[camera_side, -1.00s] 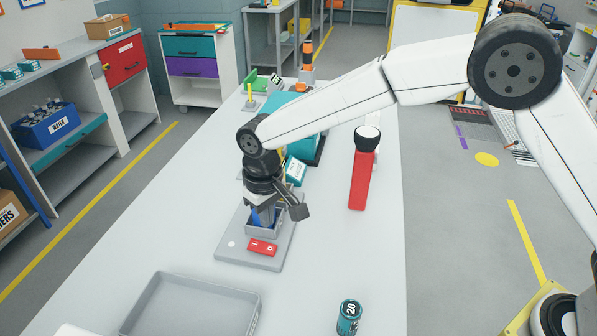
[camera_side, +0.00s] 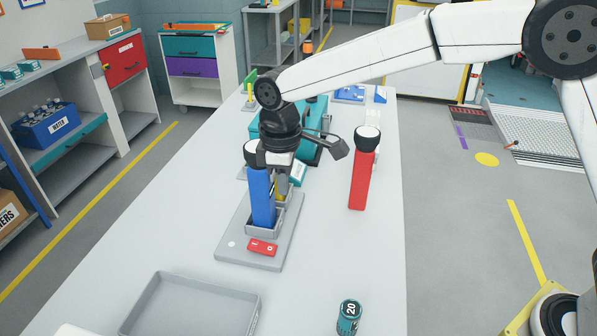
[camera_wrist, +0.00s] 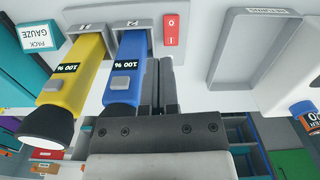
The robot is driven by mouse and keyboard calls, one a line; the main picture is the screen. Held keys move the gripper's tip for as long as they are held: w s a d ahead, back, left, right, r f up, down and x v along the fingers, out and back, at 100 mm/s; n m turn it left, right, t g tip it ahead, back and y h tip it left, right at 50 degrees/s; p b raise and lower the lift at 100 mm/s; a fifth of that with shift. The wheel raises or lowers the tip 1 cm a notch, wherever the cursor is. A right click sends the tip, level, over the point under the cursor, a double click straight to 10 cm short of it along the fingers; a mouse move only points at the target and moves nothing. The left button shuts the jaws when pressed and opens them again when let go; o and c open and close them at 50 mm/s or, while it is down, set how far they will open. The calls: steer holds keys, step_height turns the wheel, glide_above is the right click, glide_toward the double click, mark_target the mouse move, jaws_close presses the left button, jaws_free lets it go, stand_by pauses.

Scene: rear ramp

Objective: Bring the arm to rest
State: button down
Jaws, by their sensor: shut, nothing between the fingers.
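My gripper (camera_side: 279,186) points down just behind the blue flashlight, its fingertips partly hidden in the side view. The wrist view shows its two fingers (camera_wrist: 168,85) together and empty, beside the blue flashlight. The blue flashlight (camera_side: 262,198) stands upright in a slot of the grey charger base (camera_side: 232,243); in the wrist view its body (camera_wrist: 126,75) reads 100 %. A yellow flashlight (camera_wrist: 72,80), also reading 100 %, stands in the neighbouring slot and is mostly hidden in the side view.
A red flashlight (camera_side: 361,178) stands on the table (camera_side: 330,250) right of my gripper. A red switch (camera_side: 262,247) is on the charger's front. An empty grey tray (camera_side: 190,305) and a teal can (camera_side: 348,318) are nearer the front. A teal case (camera_side: 310,130) lies behind.

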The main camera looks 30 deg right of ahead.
steer(key=s+d+f+m+t, duration=0.1)
steer(key=s+d+f+m, duration=0.2)
steer(key=s+d, duration=0.6)
steer(key=s+d+f+m+t, duration=0.1)
steer(key=s+d+f+m, duration=0.2)
steer(key=s+d+m, duration=0.4)
steer(key=s+d, duration=0.1)
steer(key=d, duration=0.5)
steer(key=shift+s+f+t, duration=0.35)
steer(key=shift+t, duration=0.05)
